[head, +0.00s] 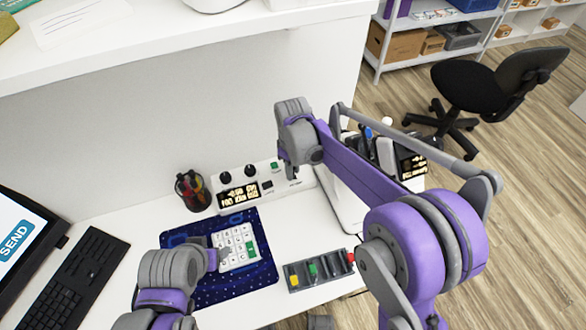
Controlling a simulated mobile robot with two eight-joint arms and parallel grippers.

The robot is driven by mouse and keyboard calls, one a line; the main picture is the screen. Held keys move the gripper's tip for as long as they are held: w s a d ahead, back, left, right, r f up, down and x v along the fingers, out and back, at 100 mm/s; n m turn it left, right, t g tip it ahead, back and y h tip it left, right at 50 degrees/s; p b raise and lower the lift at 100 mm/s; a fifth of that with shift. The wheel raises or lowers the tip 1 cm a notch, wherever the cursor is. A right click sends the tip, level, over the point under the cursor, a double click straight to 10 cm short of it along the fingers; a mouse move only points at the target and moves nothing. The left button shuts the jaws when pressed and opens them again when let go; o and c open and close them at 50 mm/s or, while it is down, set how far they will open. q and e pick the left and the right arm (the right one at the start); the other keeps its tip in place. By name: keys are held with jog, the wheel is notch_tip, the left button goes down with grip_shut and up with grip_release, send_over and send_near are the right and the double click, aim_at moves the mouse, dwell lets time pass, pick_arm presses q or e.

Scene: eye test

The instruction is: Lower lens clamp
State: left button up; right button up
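I cannot pick out a lens clamp for certain; part of the desk is hidden behind my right arm. A white device (340,205) with a tall panel stands partly behind that arm. My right gripper (287,165) is at the grey end of the purple arm, above the back of the desk near the control box; its fingers are too small and turned to read. My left gripper (213,258) is low at the left edge of a white keypad (238,243); I cannot tell if it touches it, and its fingers are not clear.
A control box (270,182) with knobs and a lit display stands against the back wall. A pen cup (192,190) is left of it. A blue mat (215,292) lies under the keypad. A grey tray (318,271) with coloured pieces is right. A keyboard (75,280) and screen (20,240) are left.

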grip_shut()
jog(key=shift+w+d+f+y+b, duration=0.1)
jog(key=shift+d+y+b, duration=0.3)
jog(key=shift+y, duration=0.3)
jog(key=shift+d+g+y, duration=0.2)
jog(key=shift+g+y, duration=0.2)
jog(key=shift+y, duration=0.2)
jog(key=shift+o, duration=1.7)
grip_release()
